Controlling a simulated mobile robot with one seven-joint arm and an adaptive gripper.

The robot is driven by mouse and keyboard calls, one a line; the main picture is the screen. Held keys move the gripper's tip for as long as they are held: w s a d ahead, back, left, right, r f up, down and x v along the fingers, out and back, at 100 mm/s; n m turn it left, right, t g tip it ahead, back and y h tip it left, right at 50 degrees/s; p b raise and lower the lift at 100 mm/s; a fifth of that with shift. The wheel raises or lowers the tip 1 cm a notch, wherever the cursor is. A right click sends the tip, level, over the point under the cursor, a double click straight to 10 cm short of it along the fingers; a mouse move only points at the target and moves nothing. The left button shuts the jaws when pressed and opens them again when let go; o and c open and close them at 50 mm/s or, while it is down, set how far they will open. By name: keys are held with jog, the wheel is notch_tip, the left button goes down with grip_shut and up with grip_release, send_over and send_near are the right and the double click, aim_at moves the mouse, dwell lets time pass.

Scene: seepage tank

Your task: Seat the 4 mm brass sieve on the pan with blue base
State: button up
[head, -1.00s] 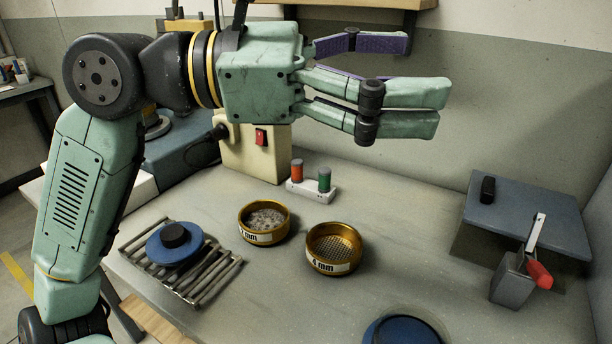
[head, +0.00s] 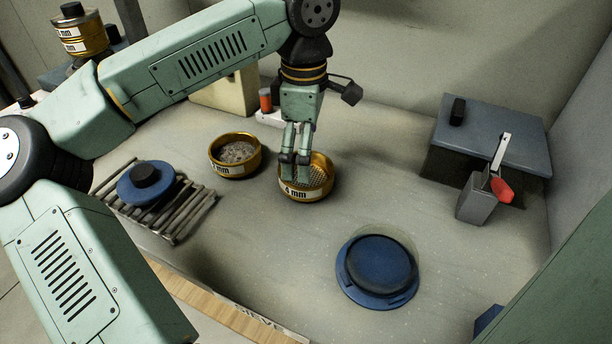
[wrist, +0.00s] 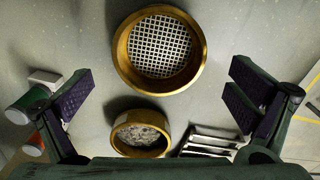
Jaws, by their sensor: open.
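The 4 mm brass sieve (head: 323,184) stands on the bench, its label facing the front and its mesh empty. My gripper (head: 294,172) points down over it in the head view and hides part of its left side. In the wrist view the sieve (wrist: 160,48) lies ahead of the open, empty fingers (wrist: 160,98), not clasped. From these views I cannot tell how high the fingertips are above its rim. The pan with blue base (head: 376,268) stands apart at the front right, with a faint clear rim and nothing on it.
Another brass sieve (head: 236,155) holding grey grains stands close left of the 4 mm sieve. A blue lid with a black knob (head: 146,182) rests on a metal rod rack (head: 176,215). A grey box with a red-handled lever (head: 478,200) stands right. Bench between sieve and pan is clear.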

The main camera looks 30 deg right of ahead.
jog(key=f+p, duration=0.1)
jog(key=f, duration=0.1)
jog(key=f+p, duration=0.1)
jog(key=f, duration=0.2)
jog(key=shift+s+d+f, duration=0.15)
jog(key=shift+d+f, duration=0.05)
jog(key=shift+f, duration=0.1)
jog(key=shift+c, duration=0.2)
jog(key=c, duration=1.1)
